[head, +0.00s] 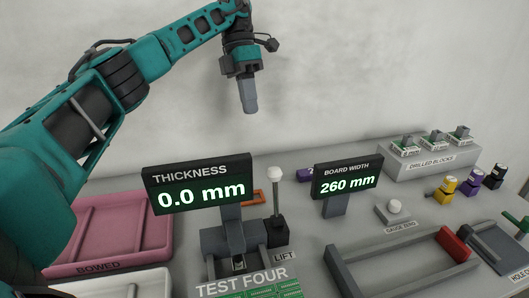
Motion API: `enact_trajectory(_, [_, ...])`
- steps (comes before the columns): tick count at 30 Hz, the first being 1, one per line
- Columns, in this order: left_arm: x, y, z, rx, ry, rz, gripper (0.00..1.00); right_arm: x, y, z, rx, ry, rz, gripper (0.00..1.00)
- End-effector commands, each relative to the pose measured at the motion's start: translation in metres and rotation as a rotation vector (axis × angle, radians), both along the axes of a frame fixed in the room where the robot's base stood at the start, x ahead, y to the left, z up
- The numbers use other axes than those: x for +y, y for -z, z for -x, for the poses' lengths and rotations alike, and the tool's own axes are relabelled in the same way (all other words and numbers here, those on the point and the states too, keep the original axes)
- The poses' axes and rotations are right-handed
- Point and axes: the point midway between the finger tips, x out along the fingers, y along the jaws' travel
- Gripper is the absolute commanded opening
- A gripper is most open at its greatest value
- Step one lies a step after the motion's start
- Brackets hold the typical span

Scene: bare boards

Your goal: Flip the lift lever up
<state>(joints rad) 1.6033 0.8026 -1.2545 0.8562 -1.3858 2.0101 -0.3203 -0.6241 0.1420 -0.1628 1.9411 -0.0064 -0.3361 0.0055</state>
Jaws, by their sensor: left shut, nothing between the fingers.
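The lift lever (276,195) is a thin dark rod with a white knob on top. It stands about upright from a dark block behind the LIFT label (284,256), just right of the thickness display. My left gripper (249,108) is shut and empty. It points down in front of the grey wall, above and slightly left of the lever in the picture, and is clearly apart from it. My right gripper is not in view.
The thickness display (197,184) reads 0.0 mm, and the board width display (348,179) reads 260 mm. A pink BOWED tray (107,262) is at left. A grey frame with a red block (454,244) is at right.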

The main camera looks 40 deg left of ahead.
Motion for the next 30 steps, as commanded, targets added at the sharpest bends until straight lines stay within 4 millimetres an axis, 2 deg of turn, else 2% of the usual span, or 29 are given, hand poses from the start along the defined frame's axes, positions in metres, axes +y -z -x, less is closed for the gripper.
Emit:
enact_trajectory(5, [-0.005,0.02,0.004,0.003,0.002,0.001,0.0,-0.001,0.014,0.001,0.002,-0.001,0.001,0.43])
enact_trajectory(10, [-0.017,0.053,0.011,0.004,0.003,0.0,0.0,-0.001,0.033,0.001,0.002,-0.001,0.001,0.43])
enact_trajectory(17, [-0.033,0.094,0.021,0.004,0.001,-0.002,0.0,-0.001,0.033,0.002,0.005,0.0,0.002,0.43])
enact_trajectory(24, [-0.058,0.09,0.034,0.0,0.002,-0.001,0.0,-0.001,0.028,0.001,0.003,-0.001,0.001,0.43])
enact_trajectory(30, [-0.067,0.089,0.039,0.001,-0.001,-0.001,0.0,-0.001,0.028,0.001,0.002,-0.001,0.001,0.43])
